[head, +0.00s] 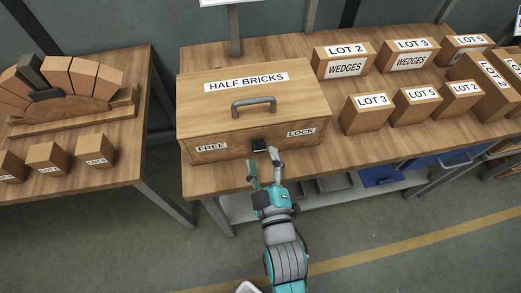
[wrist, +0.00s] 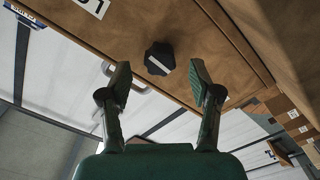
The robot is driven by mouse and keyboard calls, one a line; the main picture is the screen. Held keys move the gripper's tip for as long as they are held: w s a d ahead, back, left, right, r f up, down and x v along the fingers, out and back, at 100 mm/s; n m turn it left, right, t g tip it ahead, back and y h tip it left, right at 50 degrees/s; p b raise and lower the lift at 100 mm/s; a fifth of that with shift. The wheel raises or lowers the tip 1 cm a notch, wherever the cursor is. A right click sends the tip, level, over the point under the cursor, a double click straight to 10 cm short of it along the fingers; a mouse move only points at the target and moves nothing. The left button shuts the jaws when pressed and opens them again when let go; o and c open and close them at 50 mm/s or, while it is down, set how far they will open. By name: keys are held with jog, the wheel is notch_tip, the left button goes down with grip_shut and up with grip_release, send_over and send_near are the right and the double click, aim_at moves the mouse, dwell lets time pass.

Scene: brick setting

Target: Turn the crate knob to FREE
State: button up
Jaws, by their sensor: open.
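The wooden crate (head: 215,112) marked HALF BRICKS sits closed on the bench, with a grey handle (head: 254,104) on its lid. Its front has a FREE label (head: 211,147) on the left and a LOCK label (head: 301,132) on the right. The dark knob (head: 258,145) is between them. In the wrist view the knob (wrist: 159,58) is black and lobed with a white bar; I cannot tell which label the bar points to. My gripper (head: 262,160) is open and empty in front of the knob. In the wrist view its fingers (wrist: 160,67) are on either side of the knob, apart from it.
Several lot-marked wooden blocks (head: 368,114) stand on the bench (head: 336,153) right of the crate. A second table (head: 107,177) at left holds a brick arch (head: 70,78) and small blocks. A blue bin (head: 380,176) is on the shelf below. The floor in front is clear.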

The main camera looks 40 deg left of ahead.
jog(key=v, duration=0.8)
jog(key=shift+s+d, duration=0.2)
jog(key=shift+d, duration=0.1)
jog(key=s+d+f+m+t+h, duration=0.25)
jog(key=d+m+h, duration=0.2)
jog(key=d, duration=0.55)
jog(key=s+d+f+m+t+h, duration=0.1)
jog(key=d+f+m+h, duration=0.3)
jog(key=d, duration=0.6)
jog(key=s+d+r+m+h, duration=0.1)
jog(key=s+d+m+h, duration=0.4)
jog(key=s+d+m, duration=0.5)
jog(key=s+d, duration=0.1)
jog(key=s, duration=0.1)
jog(key=shift+s+d+r, duration=0.2)
jog(key=shift+s+r, duration=0.15)
jog(key=shift+g, duration=0.25)
